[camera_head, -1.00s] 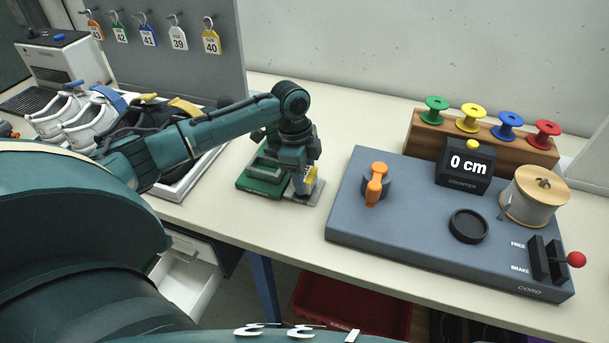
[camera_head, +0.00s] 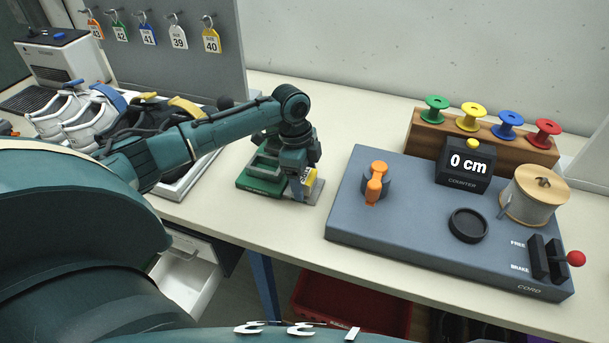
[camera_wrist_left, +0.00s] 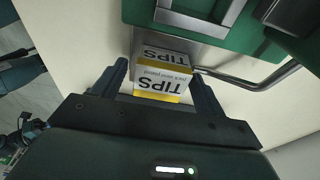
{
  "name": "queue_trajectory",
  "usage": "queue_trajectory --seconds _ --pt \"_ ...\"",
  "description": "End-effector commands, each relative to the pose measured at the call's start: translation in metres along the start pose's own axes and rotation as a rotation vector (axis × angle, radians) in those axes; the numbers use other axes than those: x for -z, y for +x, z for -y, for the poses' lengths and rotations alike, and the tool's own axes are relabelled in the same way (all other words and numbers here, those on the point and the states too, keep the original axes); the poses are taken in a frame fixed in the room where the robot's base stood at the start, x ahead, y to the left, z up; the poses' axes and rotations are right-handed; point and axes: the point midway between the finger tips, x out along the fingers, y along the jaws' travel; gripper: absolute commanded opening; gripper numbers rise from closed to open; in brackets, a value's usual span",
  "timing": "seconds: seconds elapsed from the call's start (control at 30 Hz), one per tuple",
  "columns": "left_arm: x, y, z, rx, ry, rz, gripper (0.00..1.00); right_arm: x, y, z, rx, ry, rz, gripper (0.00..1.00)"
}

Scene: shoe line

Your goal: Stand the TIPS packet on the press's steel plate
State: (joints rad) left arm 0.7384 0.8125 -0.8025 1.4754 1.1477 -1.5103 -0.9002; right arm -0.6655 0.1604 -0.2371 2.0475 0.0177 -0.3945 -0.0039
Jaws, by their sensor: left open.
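The TIPS packet (camera_wrist_left: 163,72), a small white and yellow box, is between the two fingers of my left gripper (camera_wrist_left: 163,90) in the left wrist view. The fingers are open, one on each side of it. The packet appears to stand on the press's steel plate (camera_wrist_left: 196,52), though its base contact is partly hidden. In the head view, the packet (camera_head: 309,174) shows as a yellow and pale patch beside my left gripper (camera_head: 300,186), over the plate (camera_head: 317,190) at the front of the green press (camera_head: 258,186). My right gripper is not in view.
A bent metal bar (camera_wrist_left: 255,84) of the press runs close beside the packet. The grey cord board (camera_head: 420,215) with its orange handle (camera_head: 376,182) lies to the right. Shoes (camera_head: 85,118) sit in a tray at the left. Bare table (camera_head: 232,160) lies between tray and press.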

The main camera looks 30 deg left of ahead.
Motion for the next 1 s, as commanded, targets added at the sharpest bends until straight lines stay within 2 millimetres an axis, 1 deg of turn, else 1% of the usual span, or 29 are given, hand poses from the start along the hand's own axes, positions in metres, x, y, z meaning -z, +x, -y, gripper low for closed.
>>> queue_trajectory --seconds 0.07,0.17,0.4,0.5,0.6,0.7,0.8,1.0 --pt "0.0 -0.005 0.001 0.002 0.0 0.0 0.72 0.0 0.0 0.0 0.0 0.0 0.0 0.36" --pt "0.0 -0.02 0.001 0.005 0.001 -0.001 0.72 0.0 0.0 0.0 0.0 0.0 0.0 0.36" --pt "0.001 -0.071 0.001 0.005 0.001 -0.002 0.72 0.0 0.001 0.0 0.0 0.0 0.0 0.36" --pt "0.0 -0.091 0.001 0.004 0.0 -0.001 0.72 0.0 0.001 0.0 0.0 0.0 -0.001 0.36" --pt "0.001 -0.106 0.001 0.003 0.0 -0.001 0.72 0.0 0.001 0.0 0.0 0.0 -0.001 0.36" --pt "0.001 -0.117 0.001 0.002 0.0 -0.001 0.72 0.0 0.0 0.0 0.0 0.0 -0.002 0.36" --pt "0.001 -0.122 0.001 0.001 0.0 -0.002 0.72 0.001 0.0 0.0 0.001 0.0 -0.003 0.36" --pt "0.001 -0.123 0.0 0.0 0.0 -0.001 0.72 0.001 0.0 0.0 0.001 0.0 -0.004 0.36"
